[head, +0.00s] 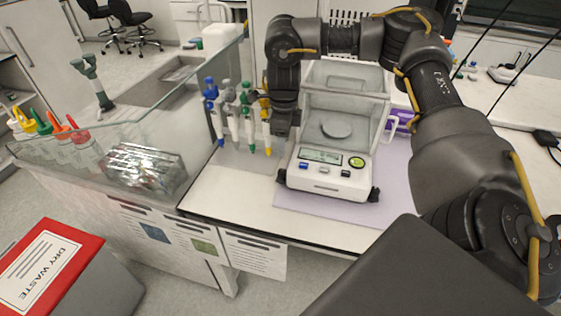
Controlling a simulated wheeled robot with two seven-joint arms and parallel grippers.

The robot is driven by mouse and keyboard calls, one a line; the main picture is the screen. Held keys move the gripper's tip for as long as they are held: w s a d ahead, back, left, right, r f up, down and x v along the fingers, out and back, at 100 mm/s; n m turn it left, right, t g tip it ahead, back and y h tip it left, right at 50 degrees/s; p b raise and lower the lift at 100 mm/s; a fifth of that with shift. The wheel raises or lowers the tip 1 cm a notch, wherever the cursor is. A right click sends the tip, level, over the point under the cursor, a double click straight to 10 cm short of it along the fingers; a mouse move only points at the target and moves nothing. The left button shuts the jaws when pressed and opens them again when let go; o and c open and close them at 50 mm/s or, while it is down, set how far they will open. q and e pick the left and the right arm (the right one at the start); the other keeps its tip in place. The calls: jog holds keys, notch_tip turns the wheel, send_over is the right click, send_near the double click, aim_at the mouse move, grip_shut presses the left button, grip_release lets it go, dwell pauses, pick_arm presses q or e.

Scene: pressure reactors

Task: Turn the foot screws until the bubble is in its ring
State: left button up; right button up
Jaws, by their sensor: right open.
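The white analytical balance (327,184) with a clear draft shield stands on a lilac mat (305,208). Its round green bubble level (357,162) is on the front panel, right of the display; the bubble is too small to place against its ring. A dark foot screw shows at the front left corner (282,176) and another foot screw at the front right corner (374,194). My right gripper (281,136) points down beside the balance's left side, above and behind the front left foot screw. It is open and seems empty; its fingertips are hard to make out. My left gripper is out of view.
A rack of colored pipettes (238,115) stands close left of my right gripper. A glass panel (200,85), a foil-wrapped bundle (145,168) and capped wash bottles (82,140) are farther left. A red-lidded dry waste bin (55,262) stands on the floor.

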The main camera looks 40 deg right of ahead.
aim_at(282, 171)
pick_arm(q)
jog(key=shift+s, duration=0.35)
pick_arm(e)
notch_tip(282, 171, down, 11)
jog(key=shift+a+r, duration=0.1)
jog(key=c, duration=1)
jog(key=shift+o, duration=0.2)
jog(key=shift+r+m+p, duration=0.15)
jog(key=shift+m+p, duration=0.35)
jog(key=shift+m, duration=1)
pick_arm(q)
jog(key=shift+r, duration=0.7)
